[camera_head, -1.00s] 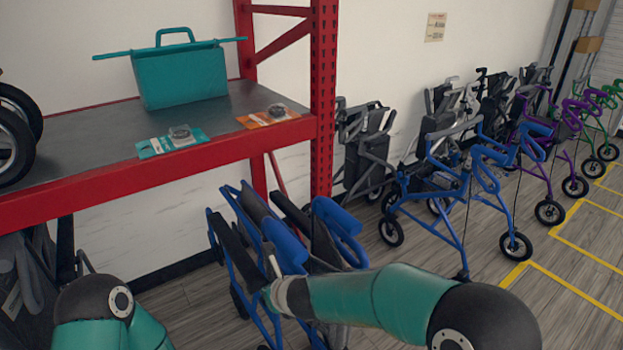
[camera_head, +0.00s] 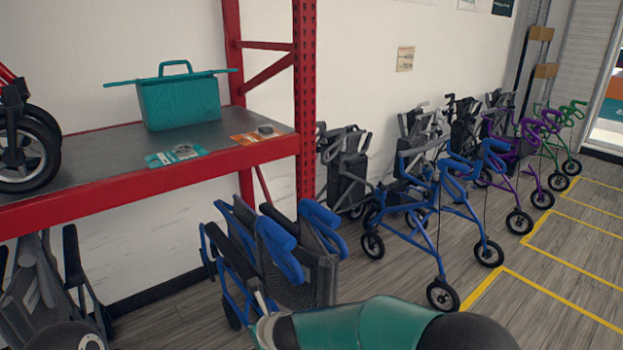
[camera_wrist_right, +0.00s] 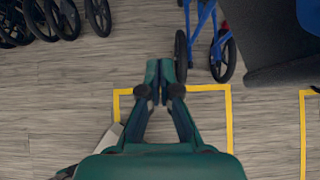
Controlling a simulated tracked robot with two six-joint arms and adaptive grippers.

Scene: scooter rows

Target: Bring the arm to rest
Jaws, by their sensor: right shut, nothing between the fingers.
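My right arm (camera_head: 370,325) crosses the bottom middle of the head view, in teal and black; its gripper is outside that view. In the right wrist view my right gripper (camera_wrist_right: 160,76) is shut with its fingertips together and nothing between them. Of my left arm only a black joint (camera_head: 72,336) shows at the bottom left of the head view. My left gripper is not in view.
A folded blue rollator (camera_head: 280,250) stands close beyond my right arm. A red shelf (camera_head: 150,175) at left holds a teal bag (camera_head: 178,100) and small packs. Other rollators line the wall. Open floor (camera_head: 560,270) with yellow lines lies right.

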